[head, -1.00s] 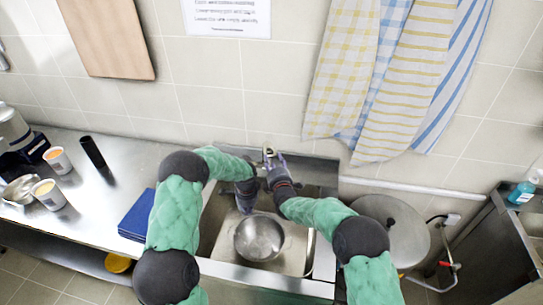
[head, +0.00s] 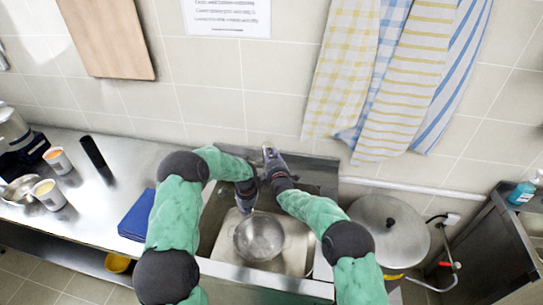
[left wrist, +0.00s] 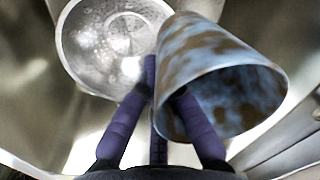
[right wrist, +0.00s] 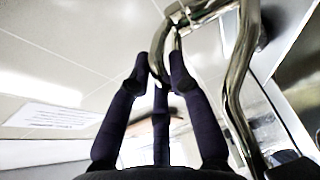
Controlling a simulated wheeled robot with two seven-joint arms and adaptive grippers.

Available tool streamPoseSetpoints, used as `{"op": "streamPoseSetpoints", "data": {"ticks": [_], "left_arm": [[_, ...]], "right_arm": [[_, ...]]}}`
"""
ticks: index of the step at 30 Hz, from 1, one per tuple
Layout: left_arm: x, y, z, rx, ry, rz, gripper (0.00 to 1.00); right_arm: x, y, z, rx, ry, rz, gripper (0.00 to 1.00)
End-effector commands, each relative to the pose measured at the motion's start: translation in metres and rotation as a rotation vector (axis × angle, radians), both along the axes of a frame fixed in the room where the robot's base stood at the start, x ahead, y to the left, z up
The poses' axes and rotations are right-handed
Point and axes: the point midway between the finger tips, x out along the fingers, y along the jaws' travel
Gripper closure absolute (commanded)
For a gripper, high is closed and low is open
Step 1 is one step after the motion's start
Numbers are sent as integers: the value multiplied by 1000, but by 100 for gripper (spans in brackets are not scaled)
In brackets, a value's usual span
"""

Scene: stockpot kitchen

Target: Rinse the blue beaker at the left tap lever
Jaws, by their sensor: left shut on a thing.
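The blue beaker (left wrist: 222,85), smeared with brown patches, is tilted in the left wrist view, its open mouth facing lower right. My left gripper (left wrist: 157,85) is shut on it by the wall. In the head view my left gripper (head: 246,205) is over the sink (head: 215,220); the beaker is not distinguishable there. My right gripper (head: 268,152) is at the tap behind the sink and hides most of it. In the right wrist view the chrome tap (right wrist: 243,70) shows, and the right fingertips (right wrist: 158,68) are at its curved metal part; whether they grip it is unclear.
A lidded pot (head: 390,232) stands right of the sink. Blue folded cloths or boards (head: 137,215), cups (head: 48,194) and a black cylinder (head: 93,152) are on the left counter.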

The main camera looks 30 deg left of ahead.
Motion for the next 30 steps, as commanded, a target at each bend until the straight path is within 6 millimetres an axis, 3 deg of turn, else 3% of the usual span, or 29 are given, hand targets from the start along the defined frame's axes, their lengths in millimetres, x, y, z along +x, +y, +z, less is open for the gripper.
{"op": "streamPoseSetpoints", "data": {"ticks": [19, 20, 22, 30], "left_arm": [[0, 0, 0, 0, 0, 0, 100], [0, 0, 0, 0, 0, 0, 100], [0, 0, 0, 0, 0, 0, 100], [0, 0, 0, 0, 0, 0, 100]], "right_arm": [[4, 2, 10, 0, -4, -1, 100], [4, 2, 10, 0, -4, -1, 75], [4, 2, 10, 0, -4, -1, 55], [3, 2, 9, -1, -1, 0, 54]]}}
